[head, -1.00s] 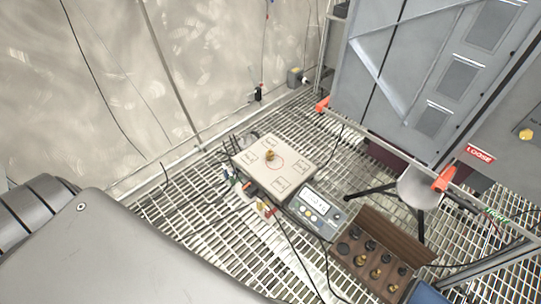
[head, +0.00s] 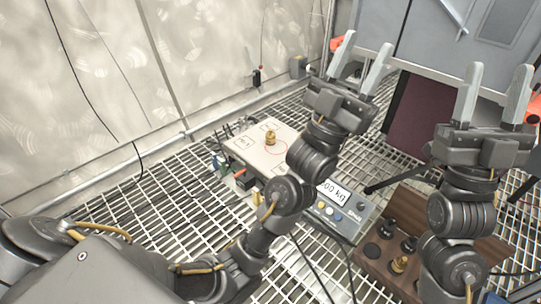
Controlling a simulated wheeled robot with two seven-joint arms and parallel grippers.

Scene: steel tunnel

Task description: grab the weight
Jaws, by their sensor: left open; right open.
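A small brass weight (head: 270,137) stands upright on the pale plate of a scale (head: 245,152). My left gripper (head: 366,46) is open and empty, raised to the right of that weight and apart from it. My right gripper (head: 498,74) is open and empty at the right, above and beyond the wooden weight box (head: 370,268). The box holds dark weights and a brass weight (head: 399,264). My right arm covers the right part of the box, and my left arm covers the right part of the scale plate.
The scale's display unit (head: 345,208) sits between the scale and the box, partly behind my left arm. Cables run over the grated floor (head: 150,215). Grey cabinets (head: 440,35) and a dark red panel (head: 412,115) stand behind my grippers.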

